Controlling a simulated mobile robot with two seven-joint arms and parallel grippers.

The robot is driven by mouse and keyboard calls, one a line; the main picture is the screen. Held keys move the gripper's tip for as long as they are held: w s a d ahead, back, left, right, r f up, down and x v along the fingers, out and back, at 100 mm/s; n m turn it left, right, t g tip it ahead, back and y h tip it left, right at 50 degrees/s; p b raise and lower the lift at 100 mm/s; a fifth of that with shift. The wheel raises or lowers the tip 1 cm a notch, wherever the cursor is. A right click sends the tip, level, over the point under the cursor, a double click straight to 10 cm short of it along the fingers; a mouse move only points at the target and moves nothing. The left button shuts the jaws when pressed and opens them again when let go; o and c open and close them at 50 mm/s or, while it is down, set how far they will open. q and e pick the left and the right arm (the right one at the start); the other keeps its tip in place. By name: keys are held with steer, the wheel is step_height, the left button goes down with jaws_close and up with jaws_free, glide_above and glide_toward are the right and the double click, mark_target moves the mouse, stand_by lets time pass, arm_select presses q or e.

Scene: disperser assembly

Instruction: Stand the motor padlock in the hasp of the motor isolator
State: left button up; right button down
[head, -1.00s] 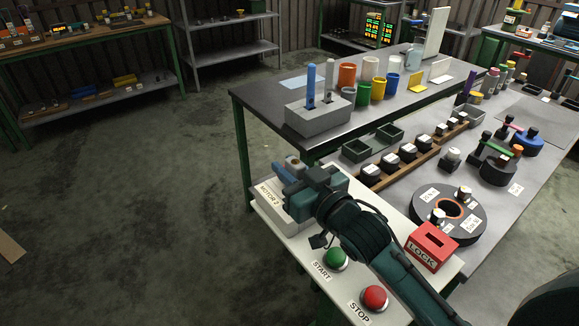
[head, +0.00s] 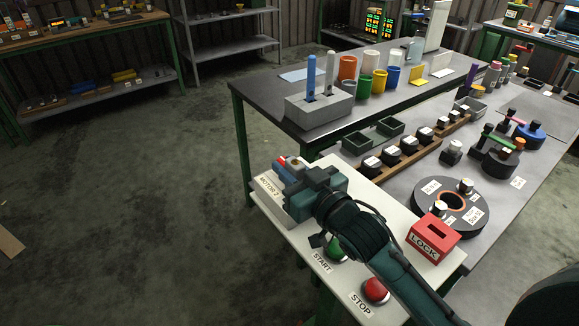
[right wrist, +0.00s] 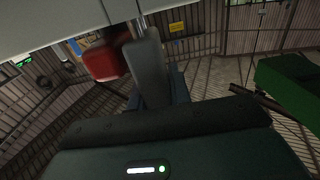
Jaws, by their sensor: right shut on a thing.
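The motor isolator (head: 270,197) is a pale box labelled MOTOR 2 at the near left corner of the white board. My right gripper (head: 284,167) is at its top, shut, and its hand hides much of the box. A small red piece, seemingly the motor padlock (head: 282,160), shows at the fingertips. In the right wrist view a red body (right wrist: 103,62) lies beside the grey finger (right wrist: 148,72), with a thin metal bar above. The hasp cannot be made out, so I cannot tell whether the padlock is in it. My left gripper is out of view.
The green START button (head: 337,248), red STOP button (head: 375,289) and red LOCK box (head: 433,240) stand on the white board (head: 388,222) near my right arm. A grey block (head: 320,108) with two upright handles stands on the bench behind. Open floor lies left.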

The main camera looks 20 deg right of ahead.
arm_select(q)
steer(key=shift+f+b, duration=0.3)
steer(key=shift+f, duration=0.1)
arm_select(e)
steer(key=shift+f, duration=0.7)
steer(key=c, duration=1.2)
jaws_free()
arm_select(q)
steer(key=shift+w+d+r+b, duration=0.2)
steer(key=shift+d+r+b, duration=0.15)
steer(key=shift+b, duration=0.2)
arm_select(e)
steer(key=v, duration=0.7)
steer(key=shift+s, duration=0.25)
steer(key=shift+d+r, duration=0.1)
